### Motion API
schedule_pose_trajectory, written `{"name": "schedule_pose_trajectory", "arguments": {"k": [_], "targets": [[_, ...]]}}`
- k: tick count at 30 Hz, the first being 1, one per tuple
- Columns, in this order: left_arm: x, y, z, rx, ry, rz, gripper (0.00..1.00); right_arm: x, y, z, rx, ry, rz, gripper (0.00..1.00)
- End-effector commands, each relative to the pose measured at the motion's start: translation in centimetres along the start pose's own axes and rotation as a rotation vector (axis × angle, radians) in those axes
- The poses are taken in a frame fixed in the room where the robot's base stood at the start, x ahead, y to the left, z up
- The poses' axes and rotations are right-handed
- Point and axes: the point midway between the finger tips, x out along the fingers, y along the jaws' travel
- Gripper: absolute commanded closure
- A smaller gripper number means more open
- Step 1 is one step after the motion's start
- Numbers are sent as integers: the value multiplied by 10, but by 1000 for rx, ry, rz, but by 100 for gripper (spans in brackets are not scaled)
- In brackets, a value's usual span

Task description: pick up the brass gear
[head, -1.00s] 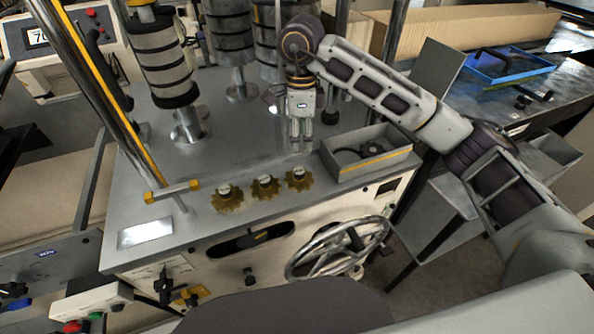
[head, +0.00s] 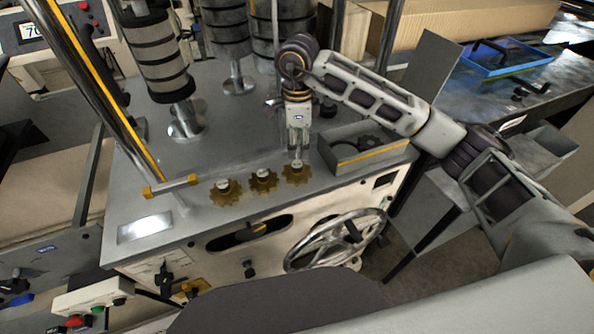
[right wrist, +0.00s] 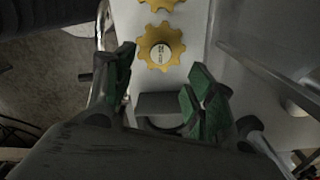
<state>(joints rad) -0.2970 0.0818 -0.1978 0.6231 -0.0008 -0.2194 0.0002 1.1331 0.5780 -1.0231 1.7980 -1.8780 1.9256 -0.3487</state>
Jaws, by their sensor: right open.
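Several toothed brass gears lie in a row along the front of the grey machine top. In the head view they are the left gear (head: 226,193), the middle gear (head: 263,181) and the right gear (head: 296,172). Each has a pale labelled hub. My right gripper (head: 298,155) points down just above and behind the right gear, with its fingers apart. In the right wrist view, a brass gear (right wrist: 160,48) lies beyond the open green-padded fingers (right wrist: 162,88), with nothing between them. A second gear is cut by the top edge. My left gripper is not in view.
A grey tray (head: 372,159) with dark parts inside stands right of the gears. A yellow-ended bar (head: 171,186) and a tall post (head: 90,85) stand at the left. Rollers (head: 158,55) rise behind. A handwheel (head: 337,240) is on the machine's front.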

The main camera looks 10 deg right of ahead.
Motion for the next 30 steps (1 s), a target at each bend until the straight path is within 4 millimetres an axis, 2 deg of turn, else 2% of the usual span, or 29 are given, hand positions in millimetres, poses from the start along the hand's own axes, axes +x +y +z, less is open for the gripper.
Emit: {"name": "schedule_pose_trajectory", "arguments": {"k": [4,10,25,30], "targets": [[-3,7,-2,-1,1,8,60,18,0,0,0,0,2,45],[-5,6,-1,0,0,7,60,36,0,0,1,0,0,45],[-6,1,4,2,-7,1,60,42,0,0,0,0,0,45],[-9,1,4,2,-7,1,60,50,0,1,0,-1,1,45]]}}
